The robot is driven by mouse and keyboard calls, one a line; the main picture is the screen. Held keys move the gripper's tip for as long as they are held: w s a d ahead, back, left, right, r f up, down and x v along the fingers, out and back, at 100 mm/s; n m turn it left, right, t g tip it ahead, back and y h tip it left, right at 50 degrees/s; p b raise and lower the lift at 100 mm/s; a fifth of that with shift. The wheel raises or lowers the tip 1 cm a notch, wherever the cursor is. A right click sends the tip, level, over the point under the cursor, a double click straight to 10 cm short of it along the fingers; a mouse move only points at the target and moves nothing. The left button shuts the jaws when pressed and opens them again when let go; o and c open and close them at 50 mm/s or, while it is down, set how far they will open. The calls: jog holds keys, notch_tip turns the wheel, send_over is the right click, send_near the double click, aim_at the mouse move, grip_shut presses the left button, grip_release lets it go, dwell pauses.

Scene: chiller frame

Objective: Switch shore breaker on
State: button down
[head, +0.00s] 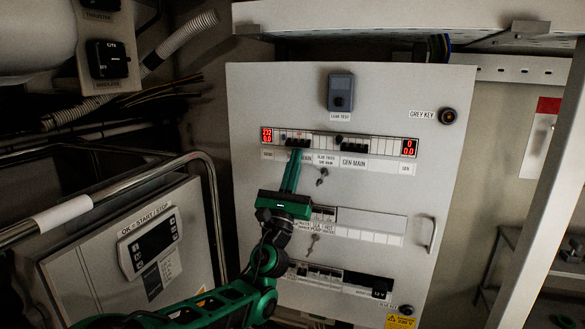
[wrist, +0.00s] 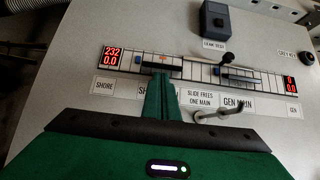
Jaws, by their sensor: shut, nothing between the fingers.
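The grey breaker panel (head: 370,110) carries a top row of breakers between two red displays. The left display (wrist: 111,57) reads 232 and 0.0, above the SHORE label (wrist: 104,87). The shore main breaker (wrist: 148,62) is a dark-levered block just right of it, partly hidden by my fingers. The gen main breaker (head: 352,144) sits further right in the same row. My gripper (head: 296,153) is shut and empty, its fingertips at the lower edge of the shore main breaker. I cannot tell whether they touch it. In the wrist view the fingers (wrist: 161,78) cover part of the label below.
A metal slide lever (wrist: 212,115) sticks out below the top row. The leak test box (head: 341,92) and grey key knob (head: 447,116) protrude above. Lower breaker rows and a door handle (head: 428,234) are below. A metal rail (head: 105,195) stands at the left.

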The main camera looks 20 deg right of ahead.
jog(key=shift+s+a+r+g+y, duration=0.15)
jog(key=shift+s+r+g+y, duration=0.1)
jog(key=shift+g+y, duration=0.3)
dwell(0.7)
